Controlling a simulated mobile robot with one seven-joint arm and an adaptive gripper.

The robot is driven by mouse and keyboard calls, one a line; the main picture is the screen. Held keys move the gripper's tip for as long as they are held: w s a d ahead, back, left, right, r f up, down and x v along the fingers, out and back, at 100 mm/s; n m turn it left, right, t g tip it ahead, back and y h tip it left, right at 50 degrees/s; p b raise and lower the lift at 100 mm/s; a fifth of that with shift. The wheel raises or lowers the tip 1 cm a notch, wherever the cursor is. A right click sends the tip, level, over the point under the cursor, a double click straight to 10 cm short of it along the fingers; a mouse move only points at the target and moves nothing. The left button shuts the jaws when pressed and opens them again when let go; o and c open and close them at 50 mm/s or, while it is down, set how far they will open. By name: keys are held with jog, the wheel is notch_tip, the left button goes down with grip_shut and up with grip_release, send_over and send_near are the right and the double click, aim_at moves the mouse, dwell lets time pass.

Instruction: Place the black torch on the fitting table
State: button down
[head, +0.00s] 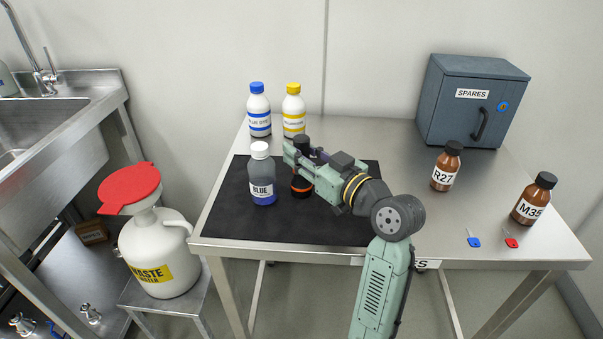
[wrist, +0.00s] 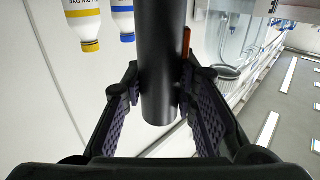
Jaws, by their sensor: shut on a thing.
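The black torch (head: 302,185) is upright with an orange band near its lower end. My gripper (head: 300,160) is shut around its middle. In the wrist view the torch (wrist: 160,70) is a dark cylinder between the two ridged fingers (wrist: 165,100). The torch is over the black mat (head: 290,228) on the steel table (head: 420,215); I cannot tell whether its base touches the mat. The table's front label is mostly hidden by my arm, so its name cannot be read.
A blue-labelled bottle (head: 262,174) stands close left of the torch. Blue-capped (head: 259,112) and yellow-capped (head: 293,112) bottles stand behind. Brown bottles R27 (head: 443,172) and M35 (head: 530,204), two small tags and a spares cabinet (head: 450,105) are right. A waste jug (head: 158,250) stands left.

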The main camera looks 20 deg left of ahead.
aim_at(303, 143)
jog(key=shift+r, duration=0.1)
dwell(0.5)
jog(key=shift+r, duration=0.5)
jog(key=shift+s+r+b, duration=0.25)
jog(key=shift+r+b, duration=0.05)
jog(key=shift+r, duration=0.3)
jog(key=shift+s+r+b, duration=0.25)
jog(key=shift+r, duration=0.3)
jog(key=s+r+b, duration=0.1)
jog(key=s+b, duration=1.3)
jog(key=s, duration=0.1)
jog(key=shift+r+b, duration=0.25)
jog(key=shift+b, duration=0.1)
